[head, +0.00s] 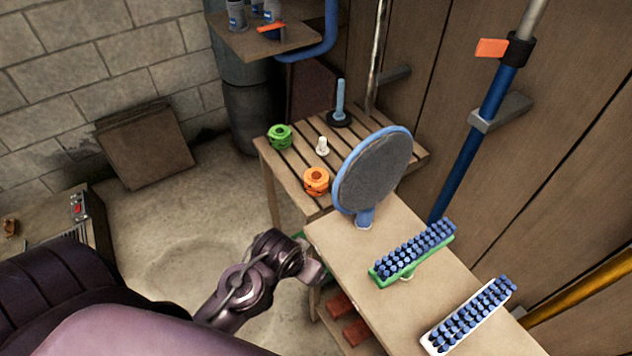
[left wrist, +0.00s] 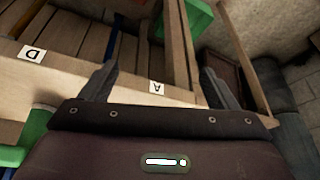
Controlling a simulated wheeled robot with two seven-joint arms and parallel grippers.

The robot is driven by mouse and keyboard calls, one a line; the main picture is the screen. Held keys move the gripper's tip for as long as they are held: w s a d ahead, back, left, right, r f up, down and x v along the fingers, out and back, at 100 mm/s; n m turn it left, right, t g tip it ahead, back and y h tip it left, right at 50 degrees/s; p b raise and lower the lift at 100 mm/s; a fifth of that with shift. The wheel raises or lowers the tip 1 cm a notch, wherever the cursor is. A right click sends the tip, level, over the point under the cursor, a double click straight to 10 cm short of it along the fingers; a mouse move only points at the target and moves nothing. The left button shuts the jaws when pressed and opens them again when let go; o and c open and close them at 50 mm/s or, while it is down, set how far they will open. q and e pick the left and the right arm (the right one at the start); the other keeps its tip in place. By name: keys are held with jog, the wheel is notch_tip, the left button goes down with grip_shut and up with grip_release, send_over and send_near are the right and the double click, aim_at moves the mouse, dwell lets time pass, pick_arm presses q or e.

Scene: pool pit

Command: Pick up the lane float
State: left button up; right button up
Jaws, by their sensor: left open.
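Two round, notched float-like pieces sit on the slatted wooden bench: a green one (head: 280,136) at the back left and an orange one (head: 316,181) at the front. I cannot tell which is the lane float. My left gripper (left wrist: 158,69) is open and empty, its two fingers spread in the left wrist view. In the head view my left arm ends low beside the front left side of the bench, apart from both floats; its fingertips are not clear there. My right gripper is not in view.
The slatted bench (head: 301,155) also holds a small white piece (head: 322,146) and a blue peg on a black base (head: 340,105). A blue-rimmed paddle (head: 374,172) stands at the adjoining board, near a green brush (head: 412,252) and a white brush (head: 468,315). Labels A (left wrist: 157,87) and D (left wrist: 32,54) mark an edge.

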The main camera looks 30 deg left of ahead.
aim_at(313, 183)
pick_arm(q)
jog(key=w+a+t, duration=0.1)
jog(key=w, duration=0.2)
jog(key=w+a+r+n+t, duration=0.1)
jog(key=w+t, duration=0.1)
jog(key=w, duration=0.1)
jog(key=w+a+r+t, duration=0.1)
jog(key=w, duration=0.2)
jog(key=shift+a+t, duration=0.1)
jog(key=shift+t, duration=0.2)
jog(key=w+a+t, duration=0.1)
jog(key=w, duration=0.1)
jog(key=w+a+n+t+y, duration=0.1)
jog(key=w+a, duration=0.1)
jog(key=w, duration=0.1)
jog(key=w+a+t, duration=0.1)
jog(key=w+t, duration=0.1)
jog(key=shift+w+a+r, duration=0.25)
jog(key=shift+a+r, duration=0.05)
jog(key=shift+a, duration=0.1)
jog(key=shift+n, duration=0.3)
jog(key=x, duration=0.7)
jog(key=shift+w+a+f, duration=0.1)
jog(key=shift+a+f, duration=0.05)
jog(key=shift+a, duration=0.05)
jog(key=shift+c, duration=0.4)
jog(key=c, duration=1)
